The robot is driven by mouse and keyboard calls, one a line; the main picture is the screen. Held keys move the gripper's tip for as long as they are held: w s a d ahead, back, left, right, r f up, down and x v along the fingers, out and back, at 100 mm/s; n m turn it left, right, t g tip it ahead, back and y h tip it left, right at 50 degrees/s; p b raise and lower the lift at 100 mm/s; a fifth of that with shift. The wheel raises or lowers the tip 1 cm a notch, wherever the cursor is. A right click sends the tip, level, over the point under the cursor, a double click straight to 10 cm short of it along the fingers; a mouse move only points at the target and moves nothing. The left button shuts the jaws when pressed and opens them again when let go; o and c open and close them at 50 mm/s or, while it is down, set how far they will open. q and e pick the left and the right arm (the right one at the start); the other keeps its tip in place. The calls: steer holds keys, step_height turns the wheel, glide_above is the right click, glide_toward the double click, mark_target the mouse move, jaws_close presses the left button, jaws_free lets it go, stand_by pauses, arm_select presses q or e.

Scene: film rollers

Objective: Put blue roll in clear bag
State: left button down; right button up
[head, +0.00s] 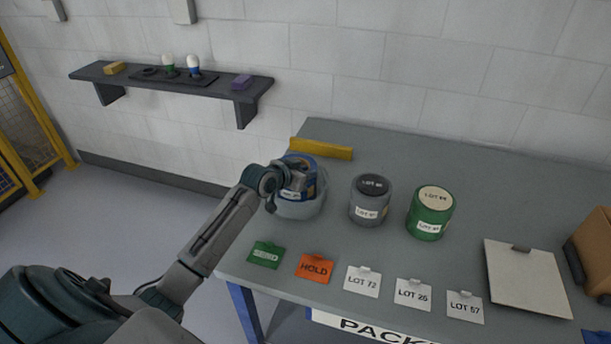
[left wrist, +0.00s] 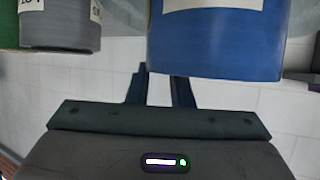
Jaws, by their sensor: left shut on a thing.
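The blue roll (head: 309,178) has a pale label and stands at the left part of the table, in the mouth of the clear bag (head: 301,209). The bag's grey, see-through wall shows around the roll's lower part; whether the roll rests on its bottom is hidden. My left gripper (head: 284,186) is shut on the blue roll from the left. In the left wrist view the roll (left wrist: 215,50) fills the upper right, above my two dark fingers (left wrist: 160,88). My right gripper is in neither view.
A grey roll (head: 370,203) and a green roll (head: 430,213) stand right of the bag. A yellow bar (head: 322,149) lies behind it. Tags, including an orange HOLD tag (head: 314,268), line the front edge. A clipboard (head: 525,280) lies right. A shelf (head: 170,88) hangs on the wall.

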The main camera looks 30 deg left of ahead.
arm_select(q)
steer(key=shift+f, duration=0.7)
steer(key=c, duration=1.3)
jaws_free()
steer(key=shift+s+f, duration=0.1)
steer(key=shift+f, duration=0.05)
steer(key=shift+b+v, duration=0.8)
steer(key=shift+v, duration=5.25)
steer(key=shift+d, duration=0.1)
